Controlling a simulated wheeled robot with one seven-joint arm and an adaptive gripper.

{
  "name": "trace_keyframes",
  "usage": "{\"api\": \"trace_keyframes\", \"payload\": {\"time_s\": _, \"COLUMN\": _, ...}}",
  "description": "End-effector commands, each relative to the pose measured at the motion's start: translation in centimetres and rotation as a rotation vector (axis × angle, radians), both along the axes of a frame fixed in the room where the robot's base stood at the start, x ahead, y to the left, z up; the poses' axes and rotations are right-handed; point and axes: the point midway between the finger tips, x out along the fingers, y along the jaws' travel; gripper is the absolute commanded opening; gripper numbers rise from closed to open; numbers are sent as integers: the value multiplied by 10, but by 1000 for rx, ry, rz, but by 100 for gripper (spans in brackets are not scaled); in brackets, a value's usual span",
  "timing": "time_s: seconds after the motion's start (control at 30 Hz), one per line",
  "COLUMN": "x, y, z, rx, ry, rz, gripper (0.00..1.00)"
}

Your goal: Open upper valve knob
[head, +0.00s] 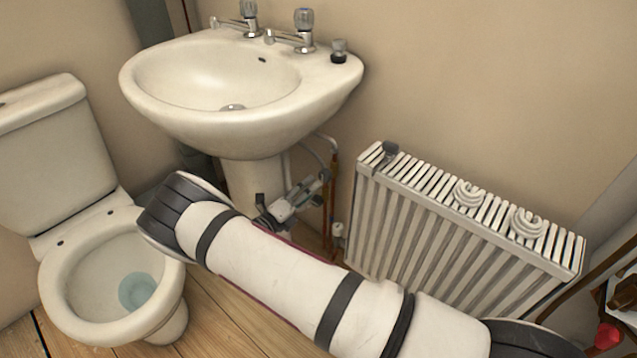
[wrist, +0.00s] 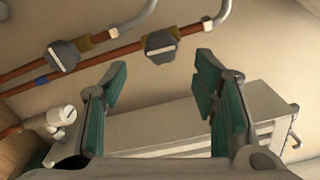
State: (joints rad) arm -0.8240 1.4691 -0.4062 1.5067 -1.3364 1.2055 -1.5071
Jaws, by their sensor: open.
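Two dark grey valve knobs with pale bars across their faces sit on copper pipes in the wrist view. The wrist picture is turned sideways, with the floor at left, so the right knob (wrist: 160,46) appears to be the upper one and the left knob (wrist: 70,53) the lower. My gripper (wrist: 160,88) is open and empty, its green-padded fingers spread below the right knob in the picture, apart from it. In the head view my gripper (head: 294,200) is beside the copper pipes (head: 330,205) under the sink; the knobs are hidden there.
The sink (head: 175,125) overhangs the pipes. A white radiator (head: 400,225) stands to the right, with a white valve at its lower left (wrist: 61,116) in the wrist view. A toilet (head: 65,275) stands left of my arm. White curved pipes (wrist: 140,22) join the copper ones.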

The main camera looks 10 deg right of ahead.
Motion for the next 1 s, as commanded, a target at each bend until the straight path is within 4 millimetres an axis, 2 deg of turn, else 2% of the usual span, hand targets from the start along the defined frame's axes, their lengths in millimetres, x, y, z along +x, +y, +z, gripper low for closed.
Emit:
{"api": "trace_keyframes", "payload": {"time_s": 0.1, "x": -11, "y": 17, "z": 0, "rx": 1, "ry": 1, "rz": 3, "gripper": 54}}
{"api": "trace_keyframes", "payload": {"time_s": 0.3, "x": -22, "y": 30, "z": 0, "rx": 1, "ry": 1, "rz": 0, "gripper": 54}}
{"api": "trace_keyframes", "payload": {"time_s": 1.0, "x": -23, "y": 32, "z": 0, "rx": 1, "ry": 1, "rz": 0, "gripper": 54}}
